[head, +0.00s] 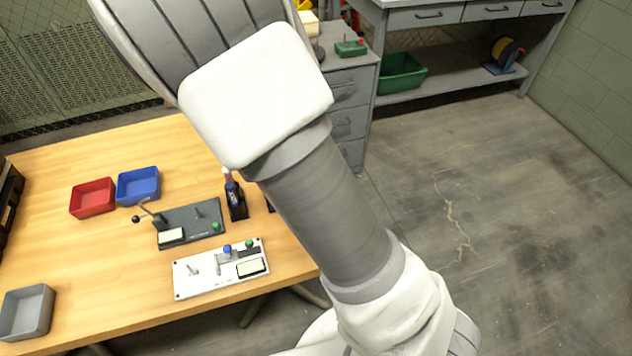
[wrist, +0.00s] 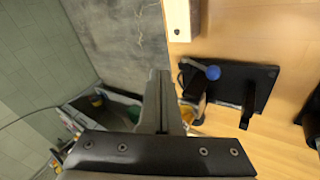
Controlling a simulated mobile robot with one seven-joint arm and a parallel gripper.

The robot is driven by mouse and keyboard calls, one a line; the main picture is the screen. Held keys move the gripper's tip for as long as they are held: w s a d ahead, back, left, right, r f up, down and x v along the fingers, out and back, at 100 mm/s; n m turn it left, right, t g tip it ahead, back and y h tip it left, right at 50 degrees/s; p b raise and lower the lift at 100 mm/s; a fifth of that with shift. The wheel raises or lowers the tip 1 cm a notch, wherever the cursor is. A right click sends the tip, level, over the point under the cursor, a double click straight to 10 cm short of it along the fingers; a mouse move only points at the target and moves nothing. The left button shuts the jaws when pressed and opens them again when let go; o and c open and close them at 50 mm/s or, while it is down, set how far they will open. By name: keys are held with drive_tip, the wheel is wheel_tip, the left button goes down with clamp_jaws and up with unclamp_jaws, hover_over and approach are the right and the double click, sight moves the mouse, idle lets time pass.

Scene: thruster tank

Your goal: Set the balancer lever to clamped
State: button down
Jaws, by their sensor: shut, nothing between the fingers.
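In the wrist view a black base plate (wrist: 232,78) lies on the wooden table, with a lever ending in a blue ball knob (wrist: 213,72) and a dark upright post (wrist: 248,103). I take this for the balancer, but I cannot read a label. The lever's foot is partly hidden, and I cannot tell its setting. My gripper (wrist: 159,76) is shut and empty. In the picture its fingers are left of the blue knob, apart from it. In the head view my arm hides the gripper and most of this plate.
In the head view a white panel (head: 205,283) and a dark grey panel (head: 176,219) with a black-knobbed lever stand on the table. Red (head: 93,198), blue (head: 139,186) and grey (head: 27,312) bins sit left. Floor at right is clear.

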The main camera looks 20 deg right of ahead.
drive_tip(key=p+v, duration=0.1)
drive_tip(key=v, duration=0.9)
drive_tip(key=shift+r, duration=0.1)
